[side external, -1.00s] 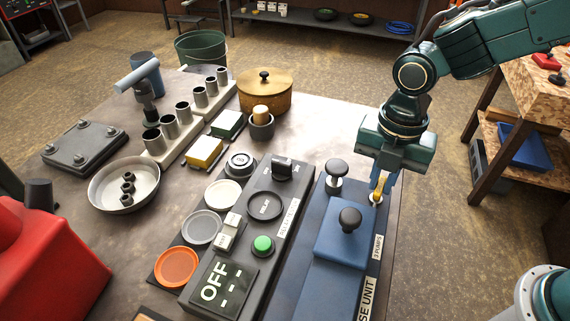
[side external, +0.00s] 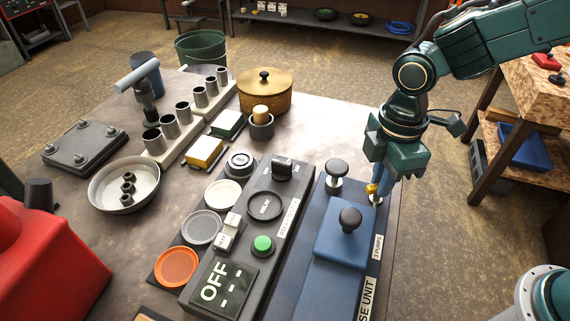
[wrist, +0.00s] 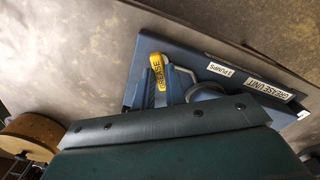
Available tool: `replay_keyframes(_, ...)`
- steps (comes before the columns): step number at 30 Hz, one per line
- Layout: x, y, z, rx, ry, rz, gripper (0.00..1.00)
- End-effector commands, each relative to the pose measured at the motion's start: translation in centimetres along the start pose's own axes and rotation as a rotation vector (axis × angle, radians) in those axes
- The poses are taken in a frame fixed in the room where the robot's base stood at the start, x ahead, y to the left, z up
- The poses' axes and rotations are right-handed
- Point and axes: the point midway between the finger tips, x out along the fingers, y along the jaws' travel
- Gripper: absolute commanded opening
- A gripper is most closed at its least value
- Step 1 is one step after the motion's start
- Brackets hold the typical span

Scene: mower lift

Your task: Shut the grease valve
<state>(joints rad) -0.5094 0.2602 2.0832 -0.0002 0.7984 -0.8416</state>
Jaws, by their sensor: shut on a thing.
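The grease valve's yellow lever handle (side external: 371,188) sits at the back right of the blue grease unit (side external: 335,235). My gripper (side external: 380,186) reaches down from above and is shut on this handle. In the wrist view the yellow handle (wrist: 156,72), marked GREASE, shows at the fingers of my gripper (wrist: 160,88). The grease unit (wrist: 228,70) with its labels lies beside it. The fingers hide part of the handle, and the valve's body is mostly hidden.
A dark control panel (side external: 240,250) reading OFF is further left.

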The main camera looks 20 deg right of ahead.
Motion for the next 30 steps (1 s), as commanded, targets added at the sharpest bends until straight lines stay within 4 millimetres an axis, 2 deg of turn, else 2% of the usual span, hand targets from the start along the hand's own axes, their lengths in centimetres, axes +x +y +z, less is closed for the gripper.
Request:
replay_keyframes(15, -0.11, 0.03, -0.01, 0.446, 0.001, 0.001, 0.0)
replay_keyframes(21, -0.11, 0.04, -0.01, 0.54, 0.001, 0.001, 0.0)
replay_keyframes(30, -0.12, 0.04, -0.02, 0.583, 0.001, 0.001, 0.0)
